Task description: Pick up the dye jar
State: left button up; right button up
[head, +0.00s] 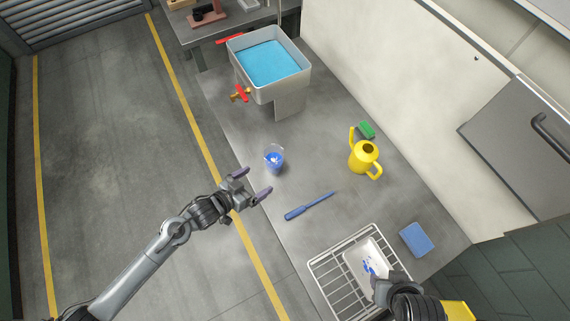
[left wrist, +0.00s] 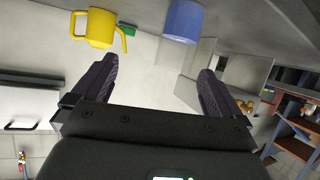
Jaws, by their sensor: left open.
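The dye jar (head: 274,157) is a small clear jar with blue in it, upright on the grey worktop left of the yellow watering can. In the left wrist view a plain blue cylinder (left wrist: 183,20), which looks like the jar, shows at the top edge, beyond the fingertips. My left gripper (head: 254,183) is open and empty, just left of and below the jar in the head view, apart from it. It also shows in the left wrist view (left wrist: 157,72). My right gripper (head: 381,286) is at the lower right by a white tray; its fingers are largely hidden.
The yellow watering can (head: 363,158) and green block (head: 367,130) stand right of the jar. A blue-handled tool (head: 309,207) lies below it. A wire rack (head: 334,266) holds the white tray (head: 358,259); a blue sponge (head: 416,240) lies beside. A basin (head: 240,65) of blue liquid stands behind.

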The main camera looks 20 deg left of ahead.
aim_at(268, 166)
pick_arm(q)
jog(key=shift+m, duration=0.3)
jog(key=f+b, duration=0.1)
jog(key=w+a+f+b, duration=0.1)
jog(key=w+f+b, duration=0.1)
jog(key=shift+w+a, duration=0.25)
jog(key=shift+w+f, duration=0.1)
jog(key=shift+w, duration=0.1)
jog(key=x, duration=0.3)
jog(key=b+x, duration=0.1)
jog(key=x, duration=0.1)
jog(key=shift+w+d+r, duration=0.1)
jog(key=shift+w+r, duration=0.15)
jog(key=shift+w, duration=0.05)
pick_arm(e)
jog(key=f, duration=0.5)
jog(key=shift+s+a+f, duration=0.15)
jog(key=shift+s+f, duration=0.05)
jog(key=shift+f, duration=0.2)
pick_arm(q)
jog(key=shift+w+a+r+b+x, duration=0.1)
jog(key=shift+b+x, duration=0.1)
jog(key=shift+x, duration=1.1)
jog(key=shift+w+a+r+b+x, duration=0.1)
jog(key=shift+w+a+b+x, duration=0.1)
jog(key=shift+x, duration=1.1)
pick_arm(e)
jog(key=shift+f, duration=0.4)
pick_arm(q)
jog(key=shift+c, duration=0.2)
